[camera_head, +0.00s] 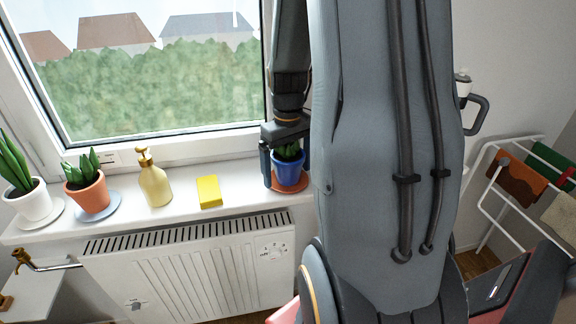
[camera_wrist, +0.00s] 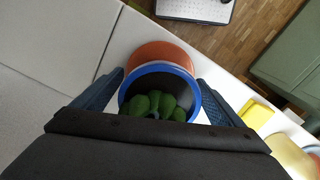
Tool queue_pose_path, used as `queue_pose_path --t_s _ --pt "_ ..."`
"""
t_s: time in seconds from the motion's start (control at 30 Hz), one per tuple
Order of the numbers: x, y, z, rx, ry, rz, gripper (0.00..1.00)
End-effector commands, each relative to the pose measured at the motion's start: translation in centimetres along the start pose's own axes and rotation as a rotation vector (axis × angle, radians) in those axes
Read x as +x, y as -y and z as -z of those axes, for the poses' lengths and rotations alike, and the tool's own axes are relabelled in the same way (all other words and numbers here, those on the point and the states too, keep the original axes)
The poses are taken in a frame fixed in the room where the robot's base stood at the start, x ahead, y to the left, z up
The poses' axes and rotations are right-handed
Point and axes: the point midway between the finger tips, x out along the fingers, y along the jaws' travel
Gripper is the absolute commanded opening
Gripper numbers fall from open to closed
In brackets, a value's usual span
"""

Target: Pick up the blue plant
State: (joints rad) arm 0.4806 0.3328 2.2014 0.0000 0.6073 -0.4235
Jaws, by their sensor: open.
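The blue plant is a small green succulent in a blue pot (camera_head: 289,174). It stands upright on an orange-brown saucer (camera_head: 299,188) at the right part of the windowsill. My gripper (camera_head: 286,168) points down over it, with a finger on the left side of the pot; my arm covers part of the right side. In the wrist view the blue pot (camera_wrist: 193,97) lies between the two open fingers of my gripper (camera_wrist: 160,101). A narrow gap seems to show beside the pot, though contact is hard to tell. The saucer (camera_wrist: 162,52) sticks out beyond the pot.
On the windowsill (camera_head: 236,172) to the left stand a yellow sponge (camera_head: 209,191), a soap dispenser (camera_head: 154,182), a terracotta-potted plant (camera_head: 89,194) and a white-potted plant (camera_head: 32,201). A radiator (camera_head: 190,268) is below. A drying rack (camera_head: 490,190) stands at right.

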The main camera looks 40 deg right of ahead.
Motion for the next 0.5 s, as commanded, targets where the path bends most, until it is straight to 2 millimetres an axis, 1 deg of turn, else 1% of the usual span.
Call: queue_pose_path --t_s 0.07,0.2,0.37,0.4,0.43,0.5 --pt "-0.01 0.00 0.00 0.000 0.000 0.000 0.90" --pt "-0.01 0.00 0.00 0.000 0.000 0.000 0.67" --pt "-0.02 0.01 0.00 0.000 0.000 0.000 0.40" --pt "-0.02 0.01 0.00 0.000 0.000 0.000 0.33" --pt "-0.07 -0.01 0.04 0.000 -0.001 0.000 0.30" --pt "-0.07 -0.01 0.04 0.000 -0.001 0.000 0.30"
